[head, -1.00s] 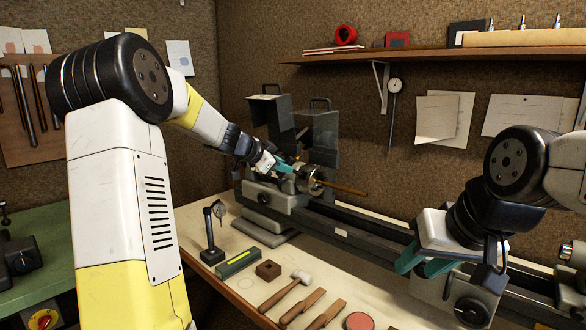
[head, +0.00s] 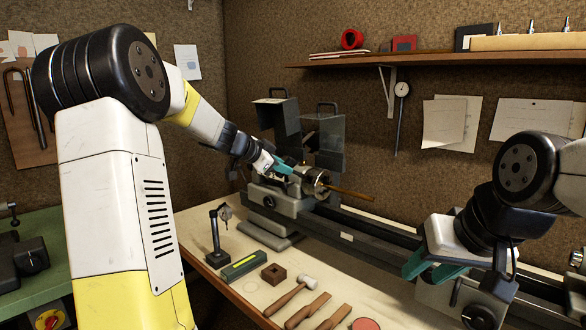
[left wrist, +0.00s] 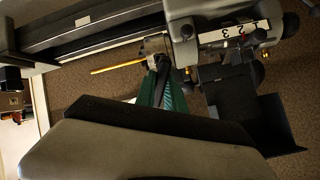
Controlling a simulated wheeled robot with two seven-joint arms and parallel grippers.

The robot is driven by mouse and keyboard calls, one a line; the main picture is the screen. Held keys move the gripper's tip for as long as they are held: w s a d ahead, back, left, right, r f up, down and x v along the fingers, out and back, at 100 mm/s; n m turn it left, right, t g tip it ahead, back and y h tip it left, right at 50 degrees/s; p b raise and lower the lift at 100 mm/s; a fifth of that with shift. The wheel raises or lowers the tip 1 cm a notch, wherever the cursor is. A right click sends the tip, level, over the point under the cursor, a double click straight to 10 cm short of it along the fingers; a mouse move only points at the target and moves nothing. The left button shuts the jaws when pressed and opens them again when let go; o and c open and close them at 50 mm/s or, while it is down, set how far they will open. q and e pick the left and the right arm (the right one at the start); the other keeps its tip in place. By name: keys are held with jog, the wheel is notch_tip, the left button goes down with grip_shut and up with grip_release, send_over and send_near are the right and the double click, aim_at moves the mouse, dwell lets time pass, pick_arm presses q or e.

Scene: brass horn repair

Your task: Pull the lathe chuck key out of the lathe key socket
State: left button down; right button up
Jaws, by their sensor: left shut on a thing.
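The lathe chuck (head: 317,183) is on the lathe's headstock, with a long brass-coloured rod (head: 350,194) sticking out to the right; the rod also shows in the left wrist view (left wrist: 115,67). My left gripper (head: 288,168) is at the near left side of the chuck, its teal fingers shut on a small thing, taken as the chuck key. The key is mostly hidden by the fingers, and I cannot tell how far it sits in the socket. The left wrist view shows the fingers (left wrist: 162,80) reaching to the chuck. My right gripper (head: 430,268) is open and empty over the lathe's right part.
Dark guard plates (head: 325,135) stand just behind the chuck. On the bench in front lie a dial gauge stand (head: 216,240), a green level (head: 244,265), a brown block (head: 273,273), a mallet (head: 292,293) and wooden tools. A shelf (head: 440,58) is above.

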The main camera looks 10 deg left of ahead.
pick_arm(q)
jog(key=s+a+r, duration=0.2)
jog(key=s+r, duration=0.2)
jog(key=r, duration=0.1)
jog(key=shift+a, duration=0.4)
